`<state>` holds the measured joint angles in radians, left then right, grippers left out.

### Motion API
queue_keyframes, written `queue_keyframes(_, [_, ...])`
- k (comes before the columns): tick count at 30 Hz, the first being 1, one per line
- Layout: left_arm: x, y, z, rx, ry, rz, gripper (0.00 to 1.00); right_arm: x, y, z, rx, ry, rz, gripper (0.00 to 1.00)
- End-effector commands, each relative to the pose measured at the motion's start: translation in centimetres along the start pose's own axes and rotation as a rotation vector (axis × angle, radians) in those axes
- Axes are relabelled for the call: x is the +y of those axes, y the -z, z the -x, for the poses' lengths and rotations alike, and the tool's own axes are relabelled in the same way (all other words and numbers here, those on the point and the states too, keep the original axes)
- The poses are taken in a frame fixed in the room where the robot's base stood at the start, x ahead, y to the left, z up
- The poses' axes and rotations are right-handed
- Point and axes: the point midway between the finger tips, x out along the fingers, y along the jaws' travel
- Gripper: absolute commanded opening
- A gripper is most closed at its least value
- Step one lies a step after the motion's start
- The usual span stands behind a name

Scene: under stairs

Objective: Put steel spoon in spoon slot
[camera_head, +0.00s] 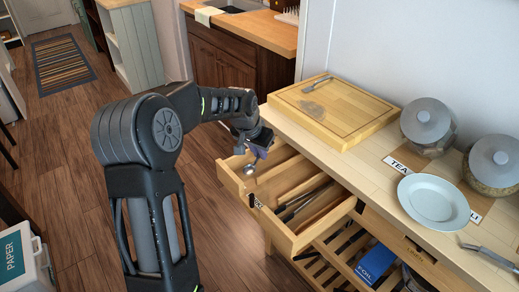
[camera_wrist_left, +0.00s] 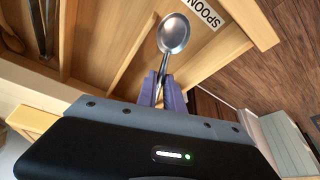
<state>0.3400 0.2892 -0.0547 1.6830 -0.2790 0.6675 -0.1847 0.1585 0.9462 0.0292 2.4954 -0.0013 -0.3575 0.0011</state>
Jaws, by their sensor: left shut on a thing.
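The steel spoon (camera_wrist_left: 173,36) is held in my left gripper (camera_wrist_left: 164,92), bowl pointing away from the jaws. In the head view my left gripper (camera_head: 257,151) is over the far-left end of the open wooden drawer (camera_head: 293,241), and the spoon's bowl (camera_head: 249,170) hangs below it. The wrist view shows a SPOON label (camera_wrist_left: 207,13) beside the bowl, at the end compartment, the spoon slot (camera_wrist_left: 130,22). The spoon appears above this slot; exact height cannot be told. My right gripper is not in view.
Dark utensils (camera_head: 306,202) lie in a nearer drawer compartment. The counter above holds a cutting board (camera_head: 345,122), a pale plate (camera_head: 432,198) and lidded jars (camera_head: 427,122). A shelf below holds a blue foil box (camera_head: 375,262).

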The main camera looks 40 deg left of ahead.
Motion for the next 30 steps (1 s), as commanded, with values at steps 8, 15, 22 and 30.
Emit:
queue_keyframes(8, [0.0, -1.1, -2.6, 0.000, 0.000, 0.001, 0.00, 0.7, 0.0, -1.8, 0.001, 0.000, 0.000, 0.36])
queue_keyframes(15, [0.0, -1.2, -3.0, 0.001, 0.000, 0.001, 0.00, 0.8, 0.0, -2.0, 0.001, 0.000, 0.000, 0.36])
queue_keyframes(22, [0.0, -1.2, -3.0, 0.001, 0.000, 0.000, 0.00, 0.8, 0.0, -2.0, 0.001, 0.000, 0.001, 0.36])
queue_keyframes(30, [0.0, -1.4, -3.3, 0.001, 0.000, 0.000, 0.00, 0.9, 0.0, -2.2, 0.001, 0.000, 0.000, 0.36])
